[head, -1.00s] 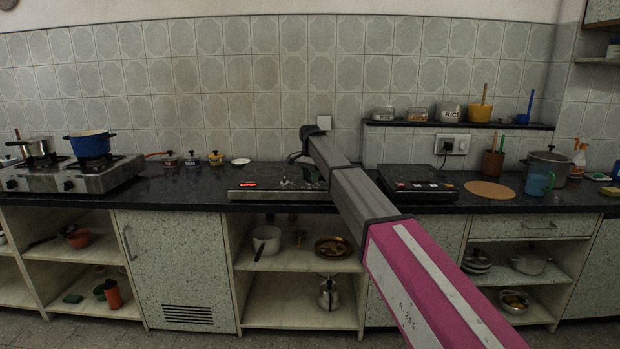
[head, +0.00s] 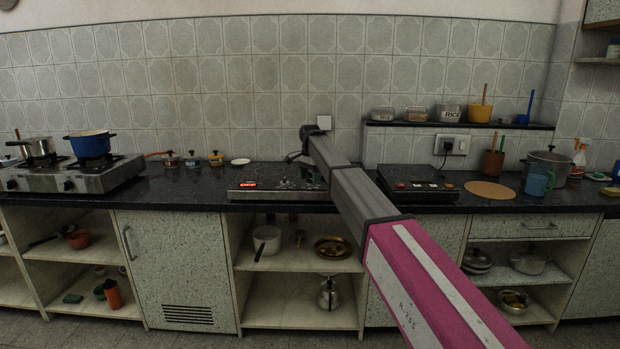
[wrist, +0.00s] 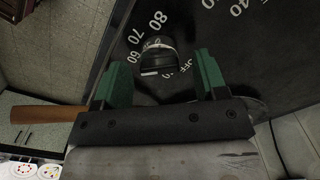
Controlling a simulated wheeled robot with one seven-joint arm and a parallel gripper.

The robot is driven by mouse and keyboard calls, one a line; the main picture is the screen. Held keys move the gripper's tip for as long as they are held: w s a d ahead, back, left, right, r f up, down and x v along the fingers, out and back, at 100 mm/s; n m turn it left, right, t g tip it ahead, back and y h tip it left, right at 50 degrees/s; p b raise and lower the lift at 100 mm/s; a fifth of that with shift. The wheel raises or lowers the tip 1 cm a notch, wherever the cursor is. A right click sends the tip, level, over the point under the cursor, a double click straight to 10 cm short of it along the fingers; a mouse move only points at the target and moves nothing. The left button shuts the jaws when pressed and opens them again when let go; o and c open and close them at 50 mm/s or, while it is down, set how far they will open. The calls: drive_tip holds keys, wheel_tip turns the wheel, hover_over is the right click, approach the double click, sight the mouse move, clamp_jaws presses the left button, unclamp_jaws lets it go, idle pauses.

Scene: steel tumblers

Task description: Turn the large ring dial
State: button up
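In the wrist view, a black dial knob (wrist: 157,61) with a light mark on its lower edge sits on a dark panel. White figures 60, 70, 80 and OFF ring it. My gripper (wrist: 163,62) has two green fingers, one on each side of the knob, with visible gaps, so it looks open. How deep the fingers reach around the knob cannot be told. In the head view, my arm extends over the counter, and the gripper and knob cannot be made out clearly there.
More white numbers of a second scale (wrist: 236,8) show at the wrist view's upper right. A dark hob with a red display (head: 249,185) lies left of my arm, another hob (head: 420,186) to its right. A gas stove (head: 70,175) stands far left.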

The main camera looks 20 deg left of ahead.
wheel_tip(320, 180, up, 11)
idle(0.7)
drive_tip(key=shift+f, duration=0.1)
drive_tip(key=w+d+f+m+h, duration=0.1)
drive_tip(key=d+f, duration=0.1)
drive_tip(key=d, duration=1.2)
drive_tip(key=w+d+f+m+t+h, duration=0.1)
drive_tip(key=d+f, duration=0.1)
drive_tip(key=d, duration=1.2)
drive_tip(key=w+d+f+m+h, duration=0.1)
drive_tip(key=d+f+m, duration=0.1)
drive_tip(key=d, duration=1.2)
drive_tip(key=s+d+f+n+y, duration=0.1)
drive_tip(key=s+d+f+n, duration=0.2)
drive_tip(key=s+f, duration=0.6)
drive_tip(key=s+d+f+n, duration=0.2)
drive_tip(key=s+f, duration=0.3)
drive_tip(key=f, duration=0.7)
drive_tip(key=s+d+f+n+y, duration=0.1)
drive_tip(key=s+f+n, duration=0.1)
drive_tip(key=s+f, duration=0.6)
drive_tip(key=s+d+f+n+g+y, duration=0.1)
drive_tip(key=s+f+n, duration=0.2)
drive_tip(key=s+f, duration=0.5)
drive_tip(key=s, duration=0.6)
drive_tip(key=shift+s+d+f, duration=0.2)
drive_tip(key=shift+f, duration=0.1)
